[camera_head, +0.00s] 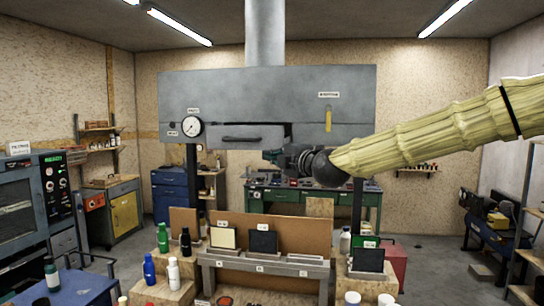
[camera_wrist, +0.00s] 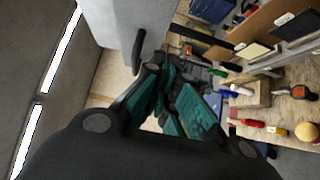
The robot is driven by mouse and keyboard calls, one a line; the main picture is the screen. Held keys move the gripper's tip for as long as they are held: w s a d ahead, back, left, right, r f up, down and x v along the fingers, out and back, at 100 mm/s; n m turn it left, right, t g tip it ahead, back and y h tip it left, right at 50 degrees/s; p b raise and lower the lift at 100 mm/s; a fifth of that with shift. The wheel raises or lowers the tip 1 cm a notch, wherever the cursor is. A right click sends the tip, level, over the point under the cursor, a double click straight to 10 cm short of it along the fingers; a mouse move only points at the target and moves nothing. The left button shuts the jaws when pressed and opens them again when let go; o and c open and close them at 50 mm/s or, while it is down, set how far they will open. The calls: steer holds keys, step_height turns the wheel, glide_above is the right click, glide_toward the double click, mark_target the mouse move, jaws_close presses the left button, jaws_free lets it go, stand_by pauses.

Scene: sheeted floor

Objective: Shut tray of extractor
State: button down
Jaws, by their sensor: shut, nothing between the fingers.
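The extractor is a grey metal hood (camera_head: 270,90) with a round duct above it. Its tray (camera_head: 250,145) is in the lower front, with a dark bar handle (camera_head: 241,138). A dark gap shows at the tray's right end, and the tray seems to stand out a little from the hood.
A dial gauge (camera_head: 192,126) is left of the tray, and a yellow lever (camera_head: 328,121) is on the right. Below stands a bench rack (camera_head: 265,258) with panels, bottles and blocks. A green workbench (camera_head: 290,200) is behind. Open air lies in front of the hood.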

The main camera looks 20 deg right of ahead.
steer(key=w+b, duration=0.2)
steer(key=b, duration=0.2)
steer(key=w+d+b, duration=0.1)
steer(key=b, duration=0.3)
steer(key=w+b, duration=0.2)
steer(key=b, duration=0.2)
steer(key=shift+w+d+f, duration=0.1)
steer(key=shift+w+d, duration=0.25)
steer(key=shift+w, duration=0.2)
stand_by(0.3)
